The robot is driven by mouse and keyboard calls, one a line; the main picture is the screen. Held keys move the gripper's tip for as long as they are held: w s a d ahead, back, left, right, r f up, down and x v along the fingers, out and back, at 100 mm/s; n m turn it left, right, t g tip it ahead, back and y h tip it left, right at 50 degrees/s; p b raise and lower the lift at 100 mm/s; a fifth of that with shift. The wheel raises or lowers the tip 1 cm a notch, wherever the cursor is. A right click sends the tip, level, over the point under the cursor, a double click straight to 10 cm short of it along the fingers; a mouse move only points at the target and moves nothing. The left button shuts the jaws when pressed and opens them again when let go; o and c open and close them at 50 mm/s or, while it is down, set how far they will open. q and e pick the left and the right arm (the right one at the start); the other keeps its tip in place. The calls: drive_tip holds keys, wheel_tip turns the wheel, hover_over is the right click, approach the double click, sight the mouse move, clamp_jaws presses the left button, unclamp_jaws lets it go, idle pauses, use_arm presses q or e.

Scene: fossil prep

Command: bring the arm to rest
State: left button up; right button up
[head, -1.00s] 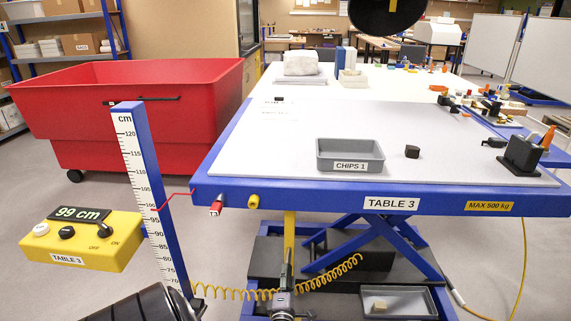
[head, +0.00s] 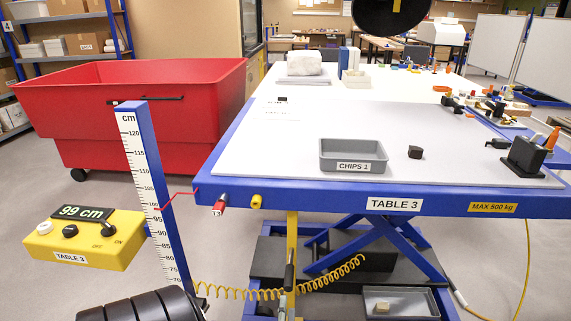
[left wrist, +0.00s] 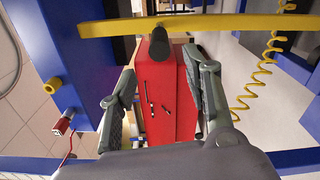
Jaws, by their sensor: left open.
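My left arm (head: 140,306) shows as a dark ribbed link at the bottom left of the head view. My left gripper is mostly cut off at the bottom edge of that view. In the left wrist view my left gripper (left wrist: 160,62) has its two grey fingers spread, with nothing held between them. A yellow bar (left wrist: 220,23) with a black grip (left wrist: 158,43) lies beyond the fingertips, apparently clear of them. The same black grip (head: 290,272) shows on the yellow post under the table in the head view. My right gripper is out of view.
The blue-edged Table 3 (head: 330,198) carries a grey chips tray (head: 353,155). A measuring post (head: 150,190) and a yellow control box (head: 85,242) reading 99 cm stand at left. A red bin (head: 120,115) is behind. A yellow coiled hose (head: 335,276) hangs below the table.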

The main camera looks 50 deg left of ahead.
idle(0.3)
use_arm(q)
drive_tip(key=s+d+f+n+g+h, duration=0.35)
drive_tip(key=s+f+n, duration=0.5)
drive_tip(key=f, duration=0.35)
drive_tip(key=s+d+f+n+g+h, duration=0.3)
drive_tip(key=s+f+n+g+h, duration=0.15)
drive_tip(key=s+f+n, duration=0.6)
drive_tip(key=s+d+f+n+g+h, duration=0.1)
drive_tip(key=s+d+f+n+h, duration=0.2)
drive_tip(key=d+n, duration=0.5)
drive_tip(key=s+d+f+n+g+h, duration=0.1)
drive_tip(key=s+d+f+n, duration=0.5)
drive_tip(key=n, duration=0.6)
drive_tip(key=s+d+h, duration=0.1)
drive_tip(key=d, duration=0.1)
drive_tip(key=shift+s+d+f+n+g+h, duration=0.2)
drive_tip(key=shift+s+d+n+g+h, duration=0.1)
drive_tip(key=shift+s+d+h, duration=0.1)
